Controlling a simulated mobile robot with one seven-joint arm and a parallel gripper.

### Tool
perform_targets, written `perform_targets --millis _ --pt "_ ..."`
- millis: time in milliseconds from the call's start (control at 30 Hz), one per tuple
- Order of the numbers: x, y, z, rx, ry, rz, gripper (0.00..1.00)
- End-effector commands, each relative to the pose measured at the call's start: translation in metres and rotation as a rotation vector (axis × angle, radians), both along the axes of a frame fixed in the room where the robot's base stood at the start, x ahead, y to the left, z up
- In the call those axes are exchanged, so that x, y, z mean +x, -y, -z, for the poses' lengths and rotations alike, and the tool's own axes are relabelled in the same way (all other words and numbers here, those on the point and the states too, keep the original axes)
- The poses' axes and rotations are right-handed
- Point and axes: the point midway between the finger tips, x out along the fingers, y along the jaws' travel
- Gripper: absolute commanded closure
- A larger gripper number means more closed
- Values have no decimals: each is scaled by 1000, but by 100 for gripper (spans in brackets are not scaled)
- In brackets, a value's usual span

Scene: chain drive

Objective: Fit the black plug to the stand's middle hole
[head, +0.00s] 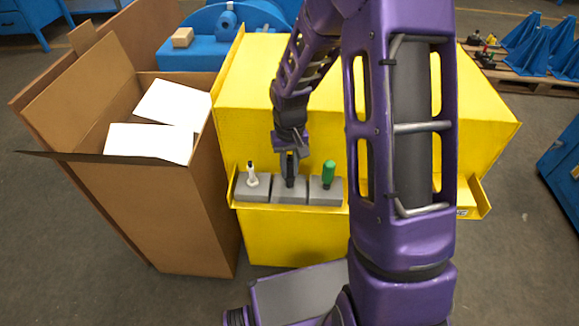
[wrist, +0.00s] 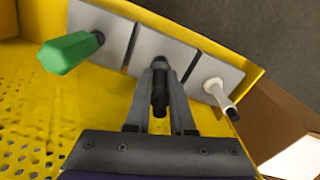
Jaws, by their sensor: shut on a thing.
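The grey stand (head: 290,197) is a row of three blocks on the yellow machine's front ledge. My gripper (head: 290,163) is over the middle block and shut on the black plug (head: 290,180), which is upright there. The wrist view also shows my gripper (wrist: 160,75) with its fingers closed around the black plug (wrist: 160,100) at the middle block (wrist: 163,50). The hole and the plug's lower end are hidden, so I cannot tell how deep it sits. A white plug (head: 252,175) stands in the left block, a green one (head: 328,174) in the right block.
The yellow machine (head: 275,75) rises behind the stand; its ledge has a raised lip at the left end. An open cardboard box (head: 190,220) with white sheets stands close on the left. Blue equipment (head: 228,60) is behind.

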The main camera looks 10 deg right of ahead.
Motion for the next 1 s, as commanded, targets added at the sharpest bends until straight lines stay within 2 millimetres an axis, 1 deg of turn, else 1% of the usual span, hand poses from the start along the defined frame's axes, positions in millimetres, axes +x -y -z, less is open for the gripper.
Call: perform_targets --millis 1000 --pt "0 0 26 0 0 -1 100"
